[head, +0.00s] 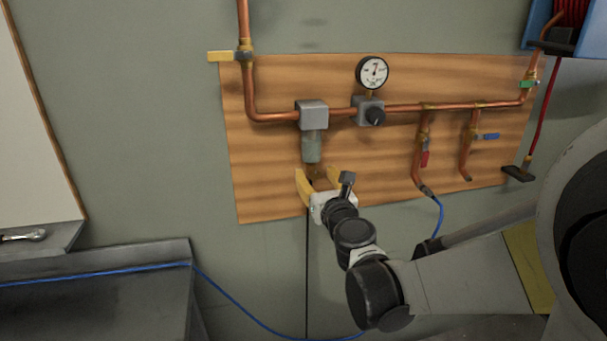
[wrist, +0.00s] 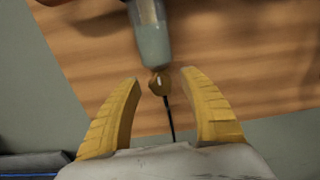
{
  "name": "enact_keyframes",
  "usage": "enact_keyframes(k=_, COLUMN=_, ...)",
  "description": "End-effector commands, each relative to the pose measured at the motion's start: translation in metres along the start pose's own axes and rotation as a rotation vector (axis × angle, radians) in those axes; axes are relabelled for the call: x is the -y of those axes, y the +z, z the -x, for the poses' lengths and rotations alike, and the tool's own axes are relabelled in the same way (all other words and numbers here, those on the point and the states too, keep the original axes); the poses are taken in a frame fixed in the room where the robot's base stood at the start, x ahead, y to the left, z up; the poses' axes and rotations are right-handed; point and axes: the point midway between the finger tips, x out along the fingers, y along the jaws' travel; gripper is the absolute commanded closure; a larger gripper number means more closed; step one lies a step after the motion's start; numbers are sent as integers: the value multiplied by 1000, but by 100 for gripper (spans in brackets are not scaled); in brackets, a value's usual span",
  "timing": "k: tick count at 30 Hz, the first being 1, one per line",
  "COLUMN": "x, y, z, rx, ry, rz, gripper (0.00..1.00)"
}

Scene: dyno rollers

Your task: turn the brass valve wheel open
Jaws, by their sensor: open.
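The brass valve wheel (wrist: 159,84) is a small round brass piece at the bottom end of the grey-green filter bowl (wrist: 153,42). My gripper (wrist: 160,76) is open, with one yellow finger on each side of the brass wheel. Gaps show between the wheel and both fingers, so neither seems to touch it. In the head view, my gripper (head: 316,171) is just below the filter bowl (head: 312,147), fingers pointing up toward the board. The wheel is hard to make out there, between the fingers.
A black cord (wrist: 170,120) hangs below the wheel. A grey bench (head: 100,295) stands at lower left.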

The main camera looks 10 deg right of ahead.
Motion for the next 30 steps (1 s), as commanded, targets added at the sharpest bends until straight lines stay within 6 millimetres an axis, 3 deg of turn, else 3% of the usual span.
enact_keyframes(k=5, x=0, y=0, z=0, rx=0, ry=0, rz=0, gripper=49)
enact_keyframes(k=6, x=0, y=0, z=0, rx=0, ry=0, rz=1, gripper=53)
enact_keyframes(k=11, x=0, y=0, z=0, rx=0, ry=0, rz=1, gripper=100)
enact_keyframes(k=20, x=0, y=0, z=0, rx=0, ry=0, rz=22, gripper=100)
enact_keyframes(k=30, x=-1, y=0, z=0, rx=0, ry=0, rz=209, gripper=100)
